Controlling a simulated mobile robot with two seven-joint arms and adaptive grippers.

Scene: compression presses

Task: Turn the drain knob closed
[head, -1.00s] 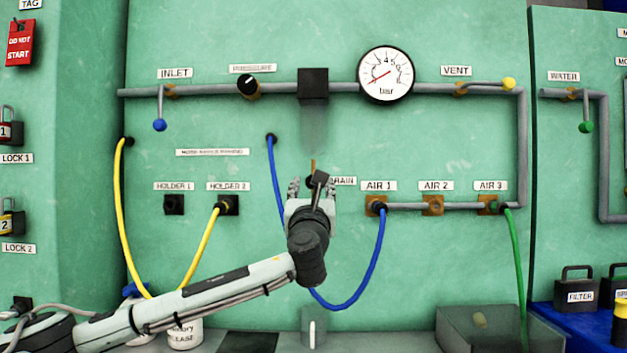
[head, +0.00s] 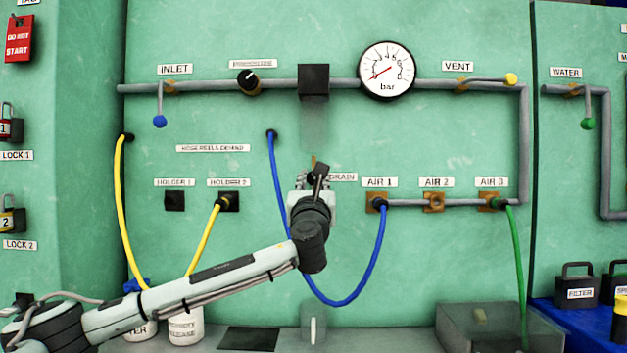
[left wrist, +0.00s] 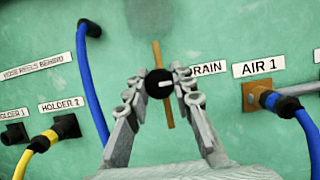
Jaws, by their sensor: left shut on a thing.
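The drain knob (left wrist: 157,84) is a round black knob with a white pointer mark, in front of a thin upright brown pipe (left wrist: 156,55). In the left wrist view its mark points right, toward the DRAIN label (left wrist: 208,68). My left gripper (left wrist: 160,90) has a finger on each side of the knob and is shut on it. In the head view my left gripper (head: 314,180) is at the panel, left of the DRAIN label (head: 342,177), and hides most of the knob. My right gripper is not in view.
A blue hose (head: 277,200) hangs in a loop just left of my gripper and passes under it to AIR 1 (head: 376,202). A pressure gauge (head: 387,71) and grey pipe lie above. A yellow hose (head: 203,245) runs to HOLDER 2 on the left.

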